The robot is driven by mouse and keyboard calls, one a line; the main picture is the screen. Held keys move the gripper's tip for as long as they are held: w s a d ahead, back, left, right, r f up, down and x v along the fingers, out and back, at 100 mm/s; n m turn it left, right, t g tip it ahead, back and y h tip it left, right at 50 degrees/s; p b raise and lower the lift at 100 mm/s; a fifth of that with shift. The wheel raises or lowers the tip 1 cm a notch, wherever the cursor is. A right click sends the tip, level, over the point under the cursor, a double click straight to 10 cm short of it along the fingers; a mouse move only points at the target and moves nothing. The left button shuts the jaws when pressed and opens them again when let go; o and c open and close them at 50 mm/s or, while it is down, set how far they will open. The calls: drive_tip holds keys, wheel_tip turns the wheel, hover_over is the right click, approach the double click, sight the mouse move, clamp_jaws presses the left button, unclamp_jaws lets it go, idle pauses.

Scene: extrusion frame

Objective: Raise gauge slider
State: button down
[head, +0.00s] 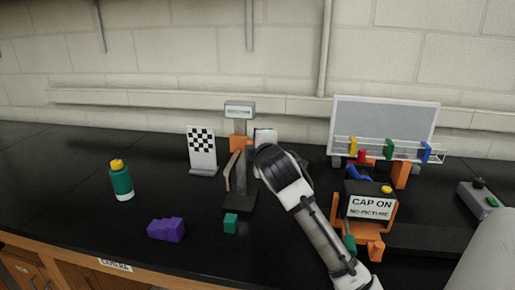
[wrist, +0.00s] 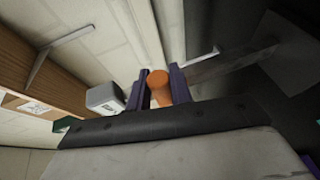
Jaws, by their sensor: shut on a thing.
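The gauge stands on the black bench in the head view, a dark upright post (head: 240,178) on a flat base with a small sign on top. Its orange slider (head: 238,143) sits high on the post, just below the sign. In the wrist view, the purple fingers of my gripper (wrist: 158,72) are shut on the slider's round orange knob (wrist: 158,90). My wrist hides the fingers in the head view, just right of the post. The sign (wrist: 104,98) shows left of the fingers in the wrist view.
A checkerboard card (head: 202,150) stands left of the gauge. A green bottle (head: 120,180), a purple block (head: 166,229) and a green cube (head: 231,224) are on the bench.

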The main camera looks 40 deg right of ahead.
drive_tip(key=c, duration=1.3)
unclamp_jaws()
drive_tip(key=shift+o, duration=0.2)
drive_tip(key=shift+s, duration=0.1)
drive_tip(key=b+v, duration=0.4)
drive_tip(key=v, duration=0.9)
drive_tip(key=shift+s+a, duration=0.15)
drive_tip(key=shift+s, duration=0.15)
